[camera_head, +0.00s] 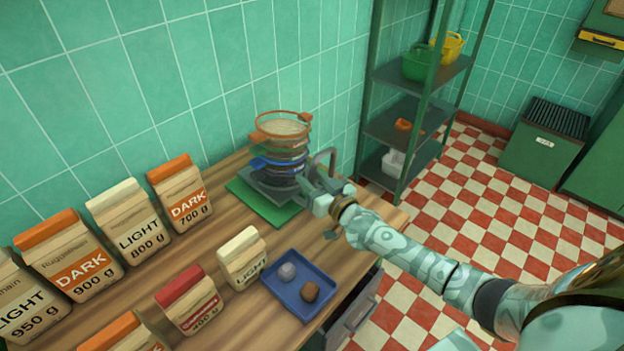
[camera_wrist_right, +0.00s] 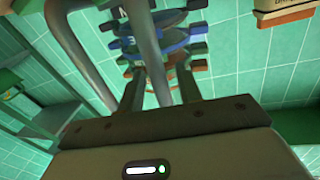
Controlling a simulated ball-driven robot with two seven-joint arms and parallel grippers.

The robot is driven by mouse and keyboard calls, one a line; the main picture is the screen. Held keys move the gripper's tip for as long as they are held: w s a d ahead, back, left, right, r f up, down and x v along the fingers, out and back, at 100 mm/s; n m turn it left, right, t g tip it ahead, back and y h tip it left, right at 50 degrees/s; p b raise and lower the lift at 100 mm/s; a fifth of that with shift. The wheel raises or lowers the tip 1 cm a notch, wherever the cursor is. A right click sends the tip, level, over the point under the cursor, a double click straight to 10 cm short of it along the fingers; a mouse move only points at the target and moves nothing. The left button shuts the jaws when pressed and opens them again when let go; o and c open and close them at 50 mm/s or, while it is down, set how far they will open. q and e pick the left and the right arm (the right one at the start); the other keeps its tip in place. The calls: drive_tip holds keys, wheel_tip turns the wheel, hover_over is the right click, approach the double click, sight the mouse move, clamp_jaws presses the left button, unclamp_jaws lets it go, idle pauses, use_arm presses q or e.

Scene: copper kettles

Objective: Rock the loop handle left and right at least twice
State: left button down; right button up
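A stack of round sieves (camera_head: 284,150) with orange, grey and blue rims stands on a dark base over a green mat (camera_head: 273,209). The grey loop handle (camera_head: 326,157) rises at the stack's right side. It is large in the right wrist view (camera_wrist_right: 82,52), with two bars running down toward my gripper. My right gripper (camera_head: 312,186) is at the handle. In the wrist view its two dark fingers (camera_wrist_right: 160,80) stand apart, with one bar between them and what look like narrow gaps on each side. My left gripper is not in view.
Paper flour bags, such as one marked DARK (camera_head: 181,195), stand along the left. A blue tray (camera_head: 298,300) with two lumps lies at the table front. A metal shelf rack (camera_head: 418,112) stands behind my right arm.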

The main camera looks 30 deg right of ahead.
clamp_jaws()
drive_tip(key=shift+s+a+f+n, duration=0.15)
drive_tip(key=shift+s+a+n, duration=0.05)
drive_tip(key=shift+a+n, duration=0.3)
drive_tip(key=shift+s+a+f+n+t, duration=0.15)
drive_tip(key=shift+a+f+n, duration=0.1)
drive_tip(key=shift+a+n, duration=0.25)
drive_tip(key=shift+s+a+f+n+t, duration=0.15)
drive_tip(key=shift+a+f+n, duration=0.1)
drive_tip(key=shift+n, duration=0.35)
drive_tip(key=shift+o, duration=0.3)
unclamp_jaws()
